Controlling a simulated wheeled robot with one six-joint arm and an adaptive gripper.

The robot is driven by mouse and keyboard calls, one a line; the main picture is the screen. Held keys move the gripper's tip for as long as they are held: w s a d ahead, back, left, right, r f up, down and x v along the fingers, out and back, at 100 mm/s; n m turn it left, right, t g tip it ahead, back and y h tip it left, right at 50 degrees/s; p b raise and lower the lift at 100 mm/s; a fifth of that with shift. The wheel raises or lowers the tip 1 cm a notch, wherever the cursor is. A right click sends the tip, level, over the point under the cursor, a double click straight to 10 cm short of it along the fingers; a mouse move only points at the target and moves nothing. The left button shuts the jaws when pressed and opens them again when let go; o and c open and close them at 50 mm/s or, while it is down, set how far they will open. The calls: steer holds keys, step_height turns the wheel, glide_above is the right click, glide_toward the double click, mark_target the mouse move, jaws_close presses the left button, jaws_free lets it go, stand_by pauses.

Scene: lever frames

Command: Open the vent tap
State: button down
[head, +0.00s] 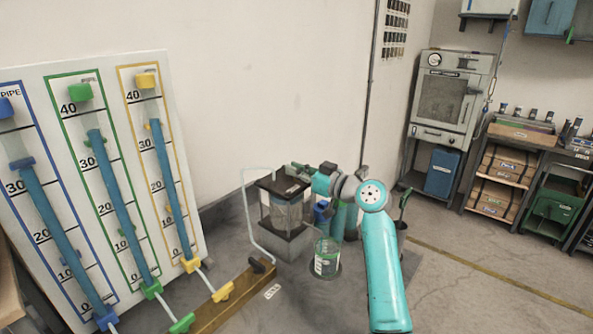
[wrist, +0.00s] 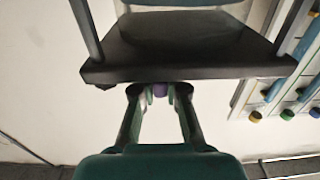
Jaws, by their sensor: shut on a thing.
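A clear tank (head: 283,212) with a dark lid (head: 284,187) stands on a grey base beside the wall. My gripper (head: 300,170) is at the lid's far right edge in the head view, where its fingertips are small and hard to make out. In the wrist view, my gripper (wrist: 160,92) has both fingers closed in on a small purple piece (wrist: 160,90) beside the edge of the dark lid (wrist: 185,45). The purple piece seems to be the vent tap. The fingers hide most of it, so its turn angle cannot be told. It is not visible in the head view.
A white gauge board (head: 55,160) with three blue-filled tubes leans at the left. A wooden block (head: 235,295) with coloured taps lies before it. A glass beaker (head: 327,260) stands right of the tank, close to my arm. Open floor lies farther right.

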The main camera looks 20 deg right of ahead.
steer(key=c, duration=1.2)
jaws_free()
steer(key=shift+f, duration=0.1)
steer(key=shift+s, duration=0.1)
steer(key=v, duration=1.1)
steer(key=shift+s+d, duration=0.3)
